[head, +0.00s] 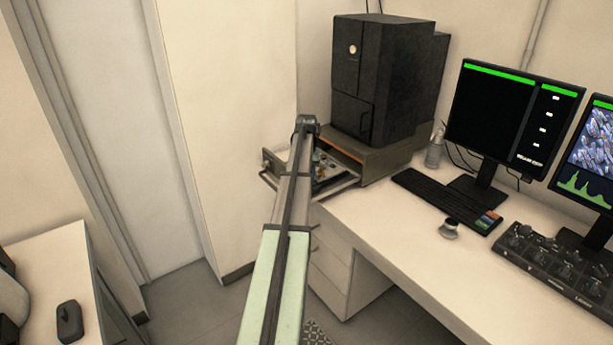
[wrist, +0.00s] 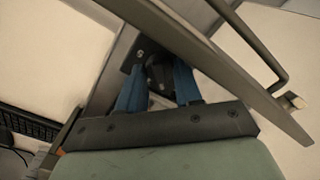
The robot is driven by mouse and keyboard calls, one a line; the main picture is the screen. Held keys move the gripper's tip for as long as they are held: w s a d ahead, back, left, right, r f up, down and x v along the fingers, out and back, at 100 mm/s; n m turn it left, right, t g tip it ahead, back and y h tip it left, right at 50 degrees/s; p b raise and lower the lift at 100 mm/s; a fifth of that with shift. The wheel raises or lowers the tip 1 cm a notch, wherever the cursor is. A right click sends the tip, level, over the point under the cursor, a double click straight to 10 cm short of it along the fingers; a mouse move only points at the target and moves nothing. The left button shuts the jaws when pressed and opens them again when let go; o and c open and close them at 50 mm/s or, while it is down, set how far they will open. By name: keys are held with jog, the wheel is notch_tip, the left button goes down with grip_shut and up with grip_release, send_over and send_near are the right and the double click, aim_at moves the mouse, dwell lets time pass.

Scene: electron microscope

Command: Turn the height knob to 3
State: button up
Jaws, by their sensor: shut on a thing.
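My gripper (wrist: 158,92) shows in the wrist view with two blue fingers. They are shut on a small dark knob-like piece (wrist: 160,72) between them, beside a dark plate (wrist: 140,53) with a small pale mark. The fingers hide much of the piece, and I cannot read its setting. The drawer's front and handle (wrist: 268,62) cross the upper right of the wrist view.
The black cabinet (head: 385,75) stands behind the drawer. To the right on the desk are a keyboard (head: 435,195), a small round item (head: 449,229), a panel of several knobs (head: 550,262) and two monitors (head: 510,115). The desk front (head: 375,235) is clear.

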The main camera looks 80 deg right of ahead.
jog(key=shift+m, duration=0.3)
jog(key=m, duration=0.3)
jog(key=shift+m, duration=2.6)
jog(key=o, duration=0.8)
jog(key=shift+c, duration=0.2)
notch_tip(320, 180, up, 14)
